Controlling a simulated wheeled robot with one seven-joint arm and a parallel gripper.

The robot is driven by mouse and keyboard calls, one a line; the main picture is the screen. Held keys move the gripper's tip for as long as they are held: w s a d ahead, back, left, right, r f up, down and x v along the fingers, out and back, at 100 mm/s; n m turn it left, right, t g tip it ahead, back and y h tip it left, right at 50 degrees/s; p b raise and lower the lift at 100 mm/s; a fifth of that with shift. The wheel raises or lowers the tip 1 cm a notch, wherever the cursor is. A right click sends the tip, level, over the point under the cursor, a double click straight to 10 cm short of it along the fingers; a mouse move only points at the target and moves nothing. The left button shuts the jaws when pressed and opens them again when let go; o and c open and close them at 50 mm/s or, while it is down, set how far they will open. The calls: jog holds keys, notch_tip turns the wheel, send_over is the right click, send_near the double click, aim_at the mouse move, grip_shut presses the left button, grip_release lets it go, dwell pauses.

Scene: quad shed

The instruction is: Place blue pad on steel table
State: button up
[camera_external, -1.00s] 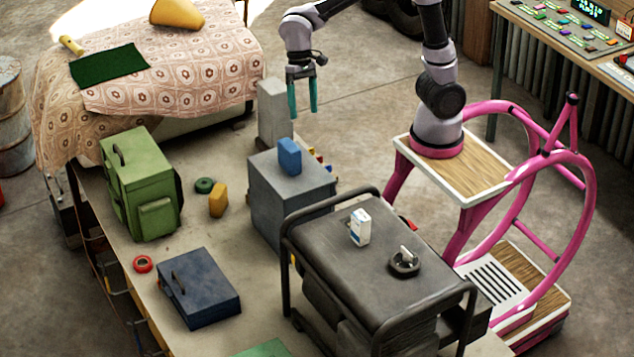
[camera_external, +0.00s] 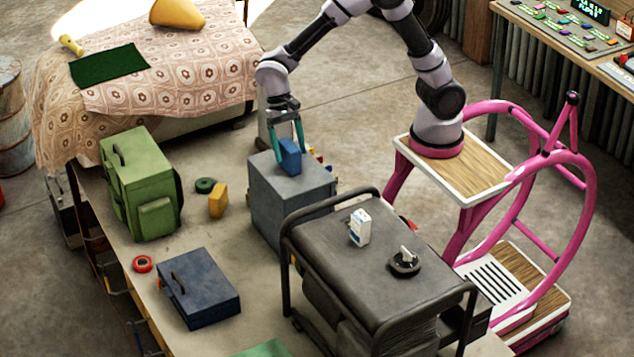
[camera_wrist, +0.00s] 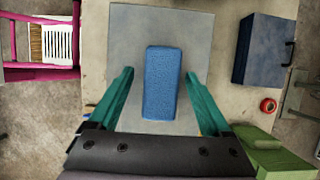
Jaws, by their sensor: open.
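The blue pad (camera_external: 291,158) stands upright on top of a grey metal box (camera_external: 295,205). It also shows in the wrist view (camera_wrist: 162,85), in the middle of the box top. My gripper (camera_external: 287,142) is open and points down, with one teal finger on each side of the pad. In the wrist view my gripper (camera_wrist: 159,78) shows gaps between both fingers and the pad. I cannot tell for certain which surface is the steel table; a dark metal cart (camera_external: 400,292) with a raised rail stands right of the box.
A white carton (camera_external: 360,227) and a small dark item (camera_external: 404,263) stand on the cart. A yellow sponge-like block (camera_external: 217,201), green box (camera_external: 140,185) and dark blue case (camera_external: 199,287) stand left. The cart's rail rises near the grey box.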

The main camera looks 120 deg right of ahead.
jog(key=shift+x, duration=1.5)
jog(key=shift+a+r, duration=0.1)
grip_shut()
